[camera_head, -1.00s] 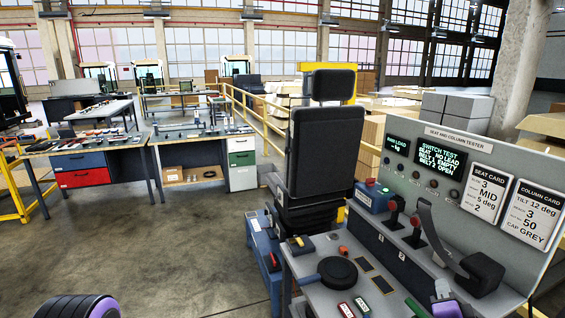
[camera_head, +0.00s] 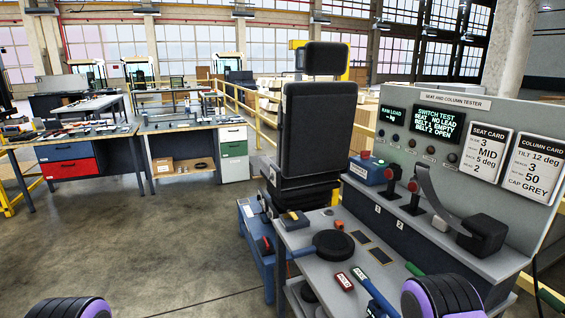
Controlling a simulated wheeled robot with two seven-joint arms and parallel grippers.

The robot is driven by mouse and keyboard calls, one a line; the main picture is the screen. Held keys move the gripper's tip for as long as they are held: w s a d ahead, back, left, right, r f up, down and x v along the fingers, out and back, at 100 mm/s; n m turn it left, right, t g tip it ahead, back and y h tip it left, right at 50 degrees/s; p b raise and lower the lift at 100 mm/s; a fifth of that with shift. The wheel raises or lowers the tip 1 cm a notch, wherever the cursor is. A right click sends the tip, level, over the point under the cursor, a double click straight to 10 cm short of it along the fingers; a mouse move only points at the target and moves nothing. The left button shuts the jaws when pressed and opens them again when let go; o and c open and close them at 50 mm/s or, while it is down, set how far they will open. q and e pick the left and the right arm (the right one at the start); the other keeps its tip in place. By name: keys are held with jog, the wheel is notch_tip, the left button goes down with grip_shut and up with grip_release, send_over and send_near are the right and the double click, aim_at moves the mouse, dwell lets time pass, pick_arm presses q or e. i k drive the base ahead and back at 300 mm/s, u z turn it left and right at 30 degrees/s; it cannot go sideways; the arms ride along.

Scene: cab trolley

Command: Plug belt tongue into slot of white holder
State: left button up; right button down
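A grey belt strap (camera_head: 436,196) curves down in front of the tester panel to a black block (camera_head: 482,235) on the bench. A small white piece (camera_head: 440,222) stands by the strap; I cannot tell whether it is the white holder. I cannot make out a belt tongue or a slot. The tester screen (camera_head: 437,132) reads belt 1 empty and belt 2 open. Neither gripper shows. Only round dark and purple parts of my own arms show at the bottom left and bottom right.
A black seat (camera_head: 312,130) stands left of the tester bench. Two red-topped levers (camera_head: 412,187) stand on the bench. A low grey table (camera_head: 325,262) in front holds a black disc (camera_head: 333,243) and several small tools. Open floor lies to the left, before the workbenches (camera_head: 75,150).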

aim_at(421, 164)
jog(key=z, duration=5.05)
jog(key=k, duration=2.2)
